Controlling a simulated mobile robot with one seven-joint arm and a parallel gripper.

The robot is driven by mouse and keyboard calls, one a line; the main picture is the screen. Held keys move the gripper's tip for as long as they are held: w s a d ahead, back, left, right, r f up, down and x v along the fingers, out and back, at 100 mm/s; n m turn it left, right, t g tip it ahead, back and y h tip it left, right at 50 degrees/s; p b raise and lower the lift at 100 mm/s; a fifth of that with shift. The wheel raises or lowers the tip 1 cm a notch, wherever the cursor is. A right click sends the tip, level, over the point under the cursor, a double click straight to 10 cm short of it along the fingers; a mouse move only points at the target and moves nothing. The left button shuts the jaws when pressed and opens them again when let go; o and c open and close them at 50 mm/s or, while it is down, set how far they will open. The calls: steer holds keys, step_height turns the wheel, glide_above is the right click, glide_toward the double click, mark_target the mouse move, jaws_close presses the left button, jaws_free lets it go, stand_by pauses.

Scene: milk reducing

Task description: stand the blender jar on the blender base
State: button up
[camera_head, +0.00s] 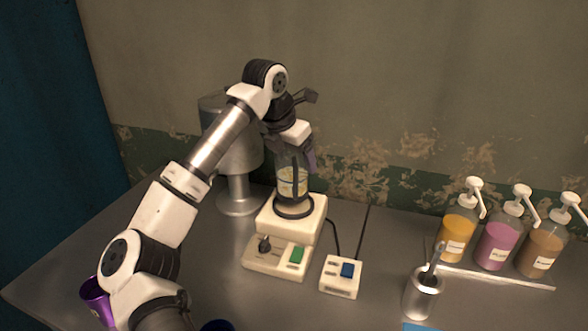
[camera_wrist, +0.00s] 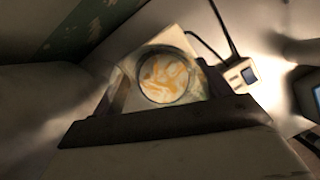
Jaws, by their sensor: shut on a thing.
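The clear blender jar (camera_head: 288,185), with a yellowish content inside, stands upright over the cream blender base (camera_head: 312,213). The jar's lower end meets the dark ring on top of the base; I cannot tell if it is fully seated. The base has a knob and a green switch on its front. My gripper (camera_head: 294,160) comes from above and is shut on the jar's upper part. In the wrist view I look down into the jar (camera_wrist: 165,77), which shows orange and white swirls, with the pale base (camera_wrist: 172,38) partly hidden beneath it.
A grey metal appliance (camera_head: 238,165) stands close behind on the left. A small control box (camera_head: 341,277) with a blue button and cables sits right of the base. A purple cup (camera_head: 96,298) is front left.

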steer(key=shift+f, duration=1.8)
steer(key=shift+f, duration=0.1)
steer(key=o, duration=1.6)
steer(key=shift+r+p, duration=0.2)
steer(key=shift+p, duration=0.1)
steer(key=b+v, duration=0.2)
steer(key=v, duration=1)
steer(key=shift+f, duration=0.1)
